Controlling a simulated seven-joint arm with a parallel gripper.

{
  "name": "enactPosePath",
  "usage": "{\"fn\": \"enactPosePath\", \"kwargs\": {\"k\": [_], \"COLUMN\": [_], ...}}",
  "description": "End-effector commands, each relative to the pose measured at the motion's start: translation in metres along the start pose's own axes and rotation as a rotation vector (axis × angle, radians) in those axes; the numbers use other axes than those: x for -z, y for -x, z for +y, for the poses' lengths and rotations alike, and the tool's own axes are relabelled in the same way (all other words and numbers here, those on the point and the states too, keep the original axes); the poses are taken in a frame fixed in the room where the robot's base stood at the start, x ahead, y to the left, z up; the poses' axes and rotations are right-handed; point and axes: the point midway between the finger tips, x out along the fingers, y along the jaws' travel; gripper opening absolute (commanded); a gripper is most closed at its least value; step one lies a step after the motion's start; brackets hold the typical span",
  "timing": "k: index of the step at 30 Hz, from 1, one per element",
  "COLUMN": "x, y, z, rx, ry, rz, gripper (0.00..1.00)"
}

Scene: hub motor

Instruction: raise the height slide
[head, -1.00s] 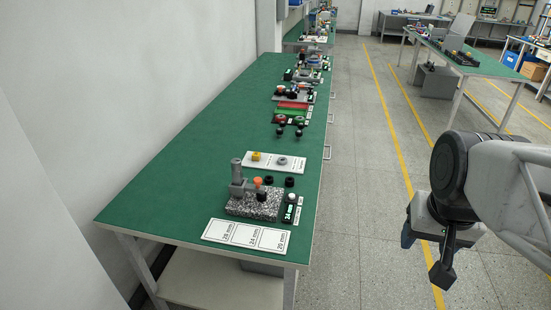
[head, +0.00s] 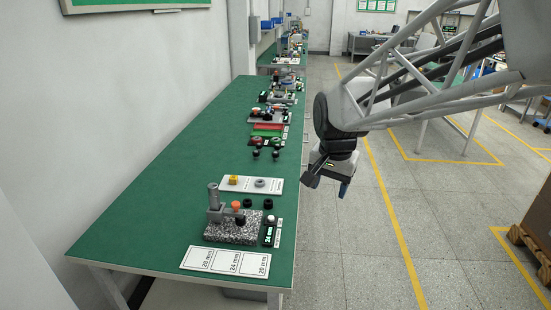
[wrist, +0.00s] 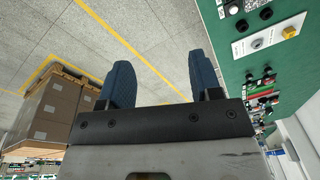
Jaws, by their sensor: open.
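A gauge stand with a speckled granite base (head: 232,231) sits near the front end of the green bench. Its grey upright column (head: 213,196) rises at the left of the base. A small grey slide block (head: 216,214) appears to be on the column, low down, with an arm reaching toward an orange part (head: 236,206). My gripper (head: 343,190) hangs over the floor to the right of the bench, well apart from the stand. In the wrist view its two blue fingers (wrist: 165,85) are spread with nothing between them. The stand cannot be made out clearly there.
The bench top (head: 150,190) is clear to the left of the stand. A white card (head: 226,262) marked 28, 24 and 20 mm lies in front. A display box (head: 268,234) stands to the right. A white plate (head: 250,184) with yellow and grey parts lies behind. Boxes on a pallet (wrist: 55,108) stand on the floor.

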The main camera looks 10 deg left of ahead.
Motion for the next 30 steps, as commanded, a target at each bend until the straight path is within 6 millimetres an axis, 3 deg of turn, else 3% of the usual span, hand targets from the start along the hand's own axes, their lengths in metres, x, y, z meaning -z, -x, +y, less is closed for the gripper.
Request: {"fn": "enactPosePath", "kwargs": {"k": [15,30], "x": [0.042,0.056], "y": [-0.050,-0.119], "z": [-0.119,-0.239], "rx": [-0.024,-0.059], "ry": [-0.152,-0.302], "rz": [-0.044,-0.075], "gripper": [0.58,0.58]}}
